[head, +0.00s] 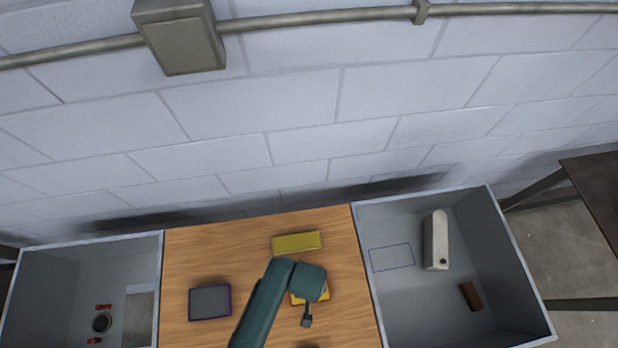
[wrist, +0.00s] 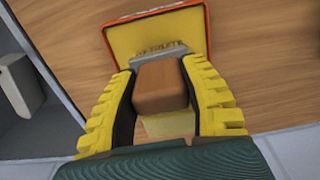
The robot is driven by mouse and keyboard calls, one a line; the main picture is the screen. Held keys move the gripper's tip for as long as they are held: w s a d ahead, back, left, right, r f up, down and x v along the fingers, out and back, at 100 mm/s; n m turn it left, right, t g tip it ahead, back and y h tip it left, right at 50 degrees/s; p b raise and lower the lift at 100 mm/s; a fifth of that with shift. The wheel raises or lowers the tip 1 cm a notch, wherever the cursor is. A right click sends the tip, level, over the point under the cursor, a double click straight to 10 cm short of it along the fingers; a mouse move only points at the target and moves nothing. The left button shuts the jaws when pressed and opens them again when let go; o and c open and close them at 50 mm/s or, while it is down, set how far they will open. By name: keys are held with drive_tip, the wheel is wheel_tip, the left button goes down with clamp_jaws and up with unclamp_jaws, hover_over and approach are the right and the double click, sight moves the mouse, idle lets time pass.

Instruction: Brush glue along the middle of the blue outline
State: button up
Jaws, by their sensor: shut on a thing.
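My gripper (wrist: 158,78) has yellow ribbed fingers and is shut on a brush (wrist: 160,88) with a brown block handle and a grey metal band. The brush's working end is over or against a yellow tray (wrist: 160,32) with an orange rim; contact cannot be told. In the head view the tray (head: 322,293) is mostly hidden beneath my arm. A thin blue rectangular outline (head: 391,257) is on the floor of the right grey bin, with nothing inside it. My gripper is left of it, over the wooden table.
On the wooden table (head: 260,225) lie a yellow block (head: 297,243) and a dark grey purple-edged panel (head: 210,302). The right bin (head: 520,265) holds a pale block (head: 436,240) and a brown block (head: 471,296). The left bin (head: 85,243) holds small red and dark parts.

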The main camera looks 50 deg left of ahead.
drive_tip(key=shift+f, duration=0.6)
idle(1.7)
wheel_tip(320, 180, up, 7)
drive_tip(key=p, duration=0.6)
drive_tip(key=shift+r+p, duration=0.1)
drive_tip(key=shift+p, duration=0.3)
idle(0.5)
drive_tip(key=w+d+r+m, duration=0.7)
drive_tip(key=w+r+m, duration=0.2)
drive_tip(key=w+m, duration=0.3)
drive_tip(key=shift+d+r, duration=0.15)
drive_tip(key=shift+r, duration=0.1)
